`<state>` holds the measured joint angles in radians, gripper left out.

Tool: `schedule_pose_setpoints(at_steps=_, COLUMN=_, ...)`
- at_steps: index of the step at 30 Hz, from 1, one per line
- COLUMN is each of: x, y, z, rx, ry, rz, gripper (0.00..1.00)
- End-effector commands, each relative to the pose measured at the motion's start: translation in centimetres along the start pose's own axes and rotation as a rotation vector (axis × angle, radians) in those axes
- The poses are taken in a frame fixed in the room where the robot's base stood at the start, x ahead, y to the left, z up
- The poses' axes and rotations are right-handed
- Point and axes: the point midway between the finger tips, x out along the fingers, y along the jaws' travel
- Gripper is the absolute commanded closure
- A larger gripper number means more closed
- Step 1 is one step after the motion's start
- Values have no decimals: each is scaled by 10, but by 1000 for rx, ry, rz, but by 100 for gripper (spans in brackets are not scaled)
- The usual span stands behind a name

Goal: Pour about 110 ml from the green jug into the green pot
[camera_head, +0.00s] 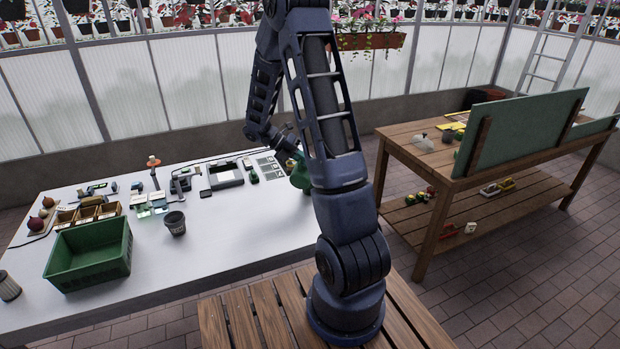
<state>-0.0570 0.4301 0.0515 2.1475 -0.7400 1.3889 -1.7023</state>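The green jug (299,180) is at the right end of the white table, partly hidden behind my arm. My gripper (291,153) is at the jug's upper part. Its fingers are too small and too hidden to tell whether they are closed on the jug. I cannot tell whether the jug stands on the table or is lifted. A small dark grey-green pot (175,223) stands upright near the middle of the white table, well to the left of the jug. The inside of the jug and its liquid level are not visible.
A green basket (90,254) stands at the table's front left, with small wooden boxes (88,213) behind it. Several small tools and a grey tray (225,174) lie along the back. The white tabletop (235,225) right of the pot is clear. A wooden workbench (440,165) stands at right.

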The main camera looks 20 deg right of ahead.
Motion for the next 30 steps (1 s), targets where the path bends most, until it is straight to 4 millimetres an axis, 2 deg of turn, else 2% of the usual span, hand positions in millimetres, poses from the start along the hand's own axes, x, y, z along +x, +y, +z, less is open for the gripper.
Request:
schedule_pose_setpoints(at_steps=6, x=3, y=4, z=-30, rx=104, ry=-79, rz=2, gripper=100)
schedule_pose_setpoints(at_steps=12, x=11, y=16, z=-49, rx=244, ry=-175, rz=5, gripper=100)
schedule_pose_setpoints(at_steps=20, x=14, y=19, z=-53, rx=295, ry=-205, rz=8, gripper=100)
schedule_pose_setpoints(at_steps=30, x=24, y=33, z=-69, rx=425, ry=-294, rz=8, gripper=100)
